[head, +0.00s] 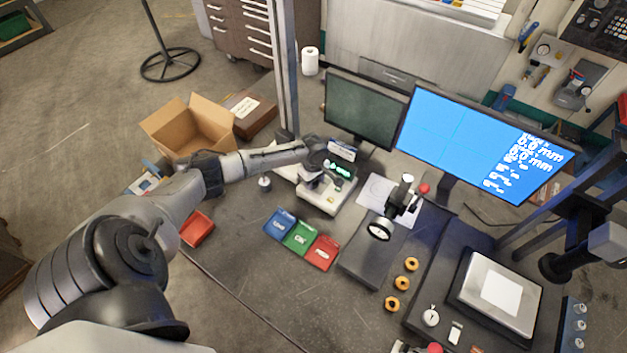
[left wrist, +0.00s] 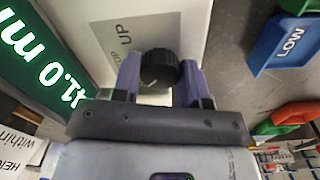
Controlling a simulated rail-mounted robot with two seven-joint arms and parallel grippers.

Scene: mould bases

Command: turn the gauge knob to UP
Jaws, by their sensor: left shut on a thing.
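The gauge (head: 318,197) is a pale box with a green-lit readout (head: 340,171), standing near the back of the bench left of centre. In the left wrist view its round black ribbed knob (left wrist: 158,67) sits on a panel beside a grey label (left wrist: 120,38) that reads UP, with smaller text partly hidden. My left gripper (left wrist: 159,80) is shut on the knob, one finger on each side. In the head view the left gripper (head: 314,176) is at the gauge's front, and the knob is hard to make out. I cannot tell where the knob's pointer stands. My right gripper is not in view.
Blue, green and red trays (head: 300,237) lie in front of the gauge; the blue one (left wrist: 285,40) reads LOW. Several orange rings (head: 405,284) lie on the bench to the right. Two monitors (head: 365,108) stand behind. A red bin (head: 197,229) is near my left arm.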

